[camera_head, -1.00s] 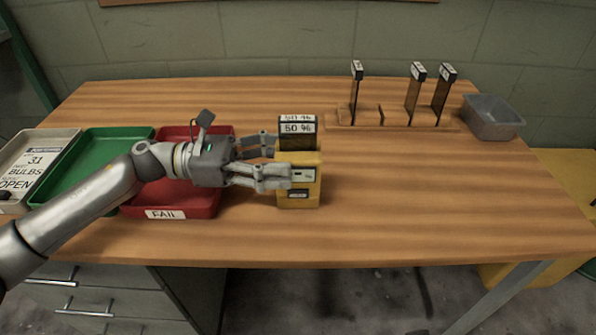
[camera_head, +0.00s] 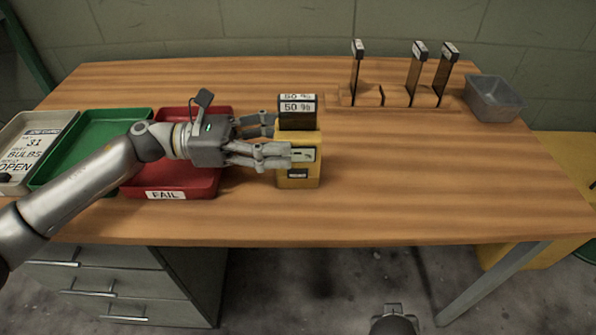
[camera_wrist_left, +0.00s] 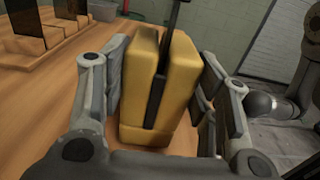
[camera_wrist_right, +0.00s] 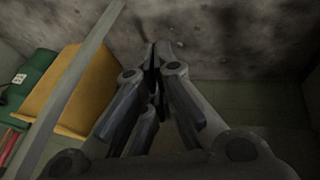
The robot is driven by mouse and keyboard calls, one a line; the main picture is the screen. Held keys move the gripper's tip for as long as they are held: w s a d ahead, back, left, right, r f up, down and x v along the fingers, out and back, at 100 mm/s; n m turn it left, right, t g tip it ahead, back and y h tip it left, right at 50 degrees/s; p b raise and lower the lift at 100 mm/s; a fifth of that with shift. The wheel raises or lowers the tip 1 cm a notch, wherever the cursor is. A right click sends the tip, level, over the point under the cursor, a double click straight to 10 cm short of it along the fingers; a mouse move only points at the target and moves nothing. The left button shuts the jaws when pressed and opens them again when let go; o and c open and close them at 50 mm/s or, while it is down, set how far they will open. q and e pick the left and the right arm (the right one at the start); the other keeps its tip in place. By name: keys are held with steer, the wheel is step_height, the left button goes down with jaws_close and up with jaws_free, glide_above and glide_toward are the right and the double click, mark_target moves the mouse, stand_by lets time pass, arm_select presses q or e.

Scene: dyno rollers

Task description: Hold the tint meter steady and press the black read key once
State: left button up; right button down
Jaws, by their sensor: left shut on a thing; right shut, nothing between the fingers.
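The yellow tint meter (camera_head: 309,181) stands upright on the table right of the red tray. A dark tinted sample marked 50 % (camera_head: 298,118) stands in its top slot. Its front has a pale display (camera_head: 303,155) and, below, a small dark label or key (camera_head: 298,174); I cannot tell which is the read key. My left gripper (camera_head: 281,145) is shut on the meter; the left wrist view shows the meter (camera_wrist_left: 140,103) between its fingers. My right gripper (camera_head: 393,309) is at the bottom edge, below the table front, away from the meter. Its fingers (camera_wrist_right: 155,65) are shut and empty.
A red FAIL tray (camera_head: 165,195), a green tray (camera_head: 55,178) and a pale tray (camera_head: 10,180) line the left. A wooden rack (camera_head: 397,97) with upright samples and a grey bin (camera_head: 494,101) stand at the back right. The table right of the meter is clear.

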mark_target(298, 174)
steer(key=w+a+r+m+t+h, duration=0.1)
steer(key=a+r+m+t+h, duration=0.1)
steer(key=a+r+t, duration=0.2)
steer(key=w+a+r+m+t+h, duration=0.1)
steer(key=a+r+m+t+h, duration=0.1)
steer(key=a+r, duration=0.4)
steer(key=w+a+r+m+t+h, duration=0.1)
steer(key=a+r+m+t+h, duration=0.2)
steer(key=r, duration=0.8)
steer(key=shift+w+a+t+h, duration=0.2)
steer(key=shift+a+t+h, duration=0.65)
steer(key=shift+t, duration=0.65)
steer(key=a+r+t+y, duration=0.1)
steer(key=a+r+t, duration=0.2)
steer(key=a+r, duration=0.2)
step_height(298, 174, up, 3)
steer(key=shift+a+m+t, duration=0.3)
steer(key=shift+a, duration=0.1)
steer(key=shift+w, duration=0.2)
steer(key=shift+w, duration=4.35)
steer(key=shift+w, duration=0.1)
